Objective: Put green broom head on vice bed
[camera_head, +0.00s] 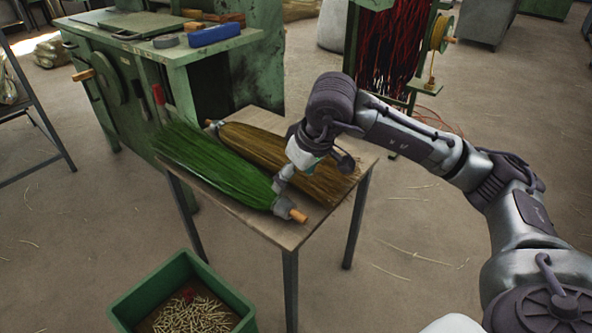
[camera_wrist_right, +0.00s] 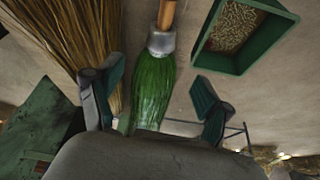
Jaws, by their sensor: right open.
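The green broom head (camera_head: 215,163) lies on a small table (camera_head: 300,232), its grey collar and short wooden stub toward the front right. My right gripper (camera_head: 281,184) is at its collar end. In the right wrist view, the green broom head (camera_wrist_right: 154,85) shows between the spread fingers of my right gripper (camera_wrist_right: 152,100), which is open; I cannot tell whether they touch it. A green machine bench (camera_head: 190,52) stands behind the table at left; I cannot tell which part is the vice bed. My left gripper is not in view.
A brown broom head (camera_head: 250,145) lies beside the green one on the table. A green crate (camera_head: 160,290) with small pale pieces stands on the floor in front. A blue block (camera_head: 214,34) lies on the bench top. Open floor lies right of the table.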

